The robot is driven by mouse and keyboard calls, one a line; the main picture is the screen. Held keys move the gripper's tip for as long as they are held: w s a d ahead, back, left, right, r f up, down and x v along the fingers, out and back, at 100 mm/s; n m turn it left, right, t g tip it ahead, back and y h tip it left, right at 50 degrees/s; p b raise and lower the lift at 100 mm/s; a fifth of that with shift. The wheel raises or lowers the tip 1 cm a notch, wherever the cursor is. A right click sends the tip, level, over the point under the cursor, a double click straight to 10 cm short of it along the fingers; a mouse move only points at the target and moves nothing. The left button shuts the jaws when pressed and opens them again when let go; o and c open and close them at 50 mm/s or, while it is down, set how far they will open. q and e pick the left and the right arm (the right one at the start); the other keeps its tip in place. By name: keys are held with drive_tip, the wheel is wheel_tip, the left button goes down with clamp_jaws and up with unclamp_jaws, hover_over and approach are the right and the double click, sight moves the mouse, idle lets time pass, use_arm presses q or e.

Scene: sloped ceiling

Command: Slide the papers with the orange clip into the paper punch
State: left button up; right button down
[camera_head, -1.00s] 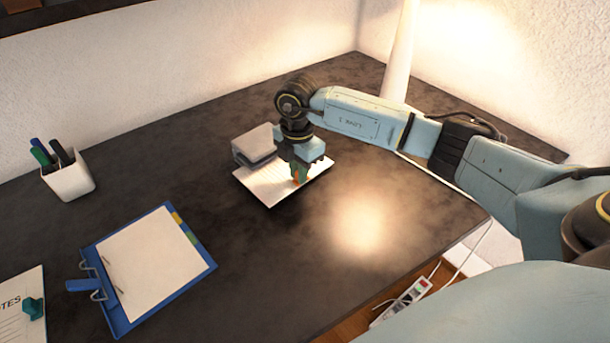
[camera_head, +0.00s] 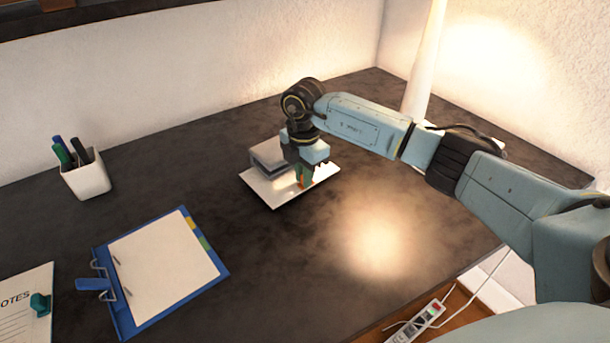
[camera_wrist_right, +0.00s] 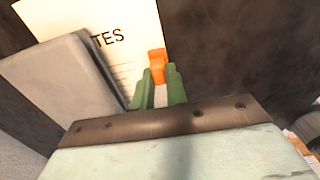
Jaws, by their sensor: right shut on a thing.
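The white papers (camera_head: 277,196) lie at the middle of the desk, with printed "TES" and lines showing in the right wrist view (camera_wrist_right: 128,22). The orange clip (camera_wrist_right: 157,66) sits on their edge, between the green fingertips. My right gripper (camera_head: 304,182) is shut on the orange clip, low over the desk; its fingers also show in the right wrist view (camera_wrist_right: 160,80). The grey paper punch (camera_head: 268,156) stands just left of my gripper and overlaps part of the papers, hiding some print. I cannot tell how deep the papers sit in its slot. My left gripper is not in view.
A blue clipboard (camera_head: 222,272) lies at the front left, beside a notes sheet (camera_head: 20,312) with a teal clip (camera_head: 40,304). A white pen cup (camera_head: 88,181) stands at the back left. A white lamp post (camera_head: 423,70) rises behind my right arm.

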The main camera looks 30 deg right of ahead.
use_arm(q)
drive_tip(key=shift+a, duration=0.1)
use_arm(e)
drive_tip(key=c, duration=1.3)
unclamp_jaws()
drive_tip(key=shift+c, duration=0.2)
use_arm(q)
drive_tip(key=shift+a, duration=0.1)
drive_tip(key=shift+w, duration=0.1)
